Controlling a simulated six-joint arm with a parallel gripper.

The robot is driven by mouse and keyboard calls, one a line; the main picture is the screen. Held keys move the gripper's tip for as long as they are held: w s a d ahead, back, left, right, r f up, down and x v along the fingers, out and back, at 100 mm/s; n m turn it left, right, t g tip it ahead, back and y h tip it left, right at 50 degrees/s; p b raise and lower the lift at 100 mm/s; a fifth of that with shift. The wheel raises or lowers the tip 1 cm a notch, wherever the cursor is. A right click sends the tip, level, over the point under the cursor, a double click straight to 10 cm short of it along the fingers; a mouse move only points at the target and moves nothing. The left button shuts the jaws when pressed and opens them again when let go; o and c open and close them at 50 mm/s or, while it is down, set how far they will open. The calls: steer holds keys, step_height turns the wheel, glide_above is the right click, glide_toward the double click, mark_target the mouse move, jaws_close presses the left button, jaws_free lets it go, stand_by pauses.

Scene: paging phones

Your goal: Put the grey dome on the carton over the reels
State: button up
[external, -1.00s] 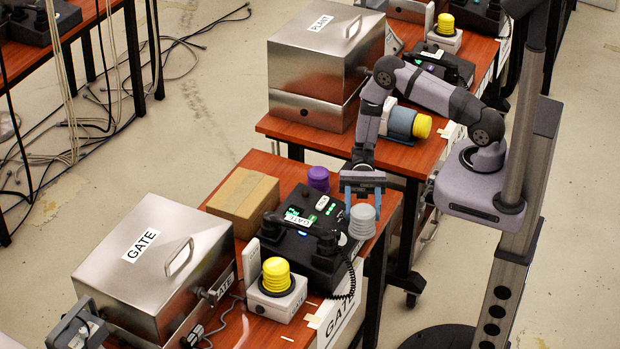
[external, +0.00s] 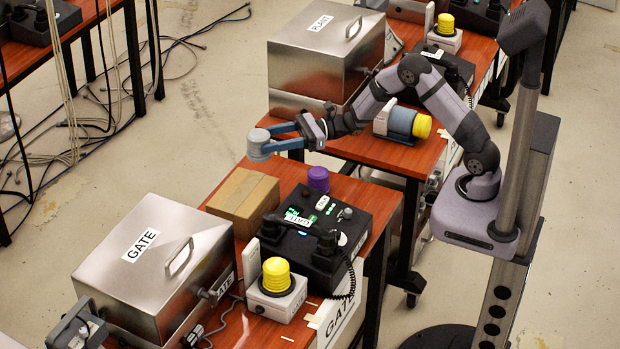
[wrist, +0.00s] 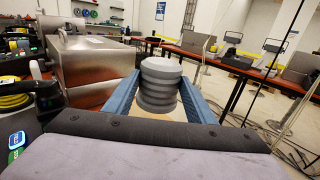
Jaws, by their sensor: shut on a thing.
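The grey dome (external: 258,145), ribbed and stacked in rings, is held in the air between the blue fingers of my gripper (external: 271,139). The gripper is shut on it. In the wrist view the dome (wrist: 160,85) stands roughly upright between the fingers. The closed brown carton (external: 243,195) lies on the near wooden table, below the dome in the external picture; the two are apart. A bit of tan surface shows under the dome in the wrist view. Small round coloured items (wrist: 85,12) sit at the far wall; I cannot tell if they are the reels.
A purple dome (external: 318,179) stands beside the carton, with a black phone console (external: 312,235) in front. Steel boxes marked GATE (external: 150,260) and PLANT (external: 325,55) flank the carton. A yellow dome (external: 277,276) sits on a white base.

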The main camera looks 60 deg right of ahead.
mark_target(271, 180)
steer(key=shift+f+p, duration=0.45)
steer(key=shift+f, duration=4.5)
steer(key=shift+f, duration=0.2)
steer(key=o, duration=1.1)
steer(key=shift+c, duration=0.2)
steer(key=shift+r, duration=0.1)
steer(key=shift+r, duration=0.2)
steer(key=b+v, duration=0.1)
steer(key=v, duration=1.1)
steer(key=shift+b, duration=0.4)
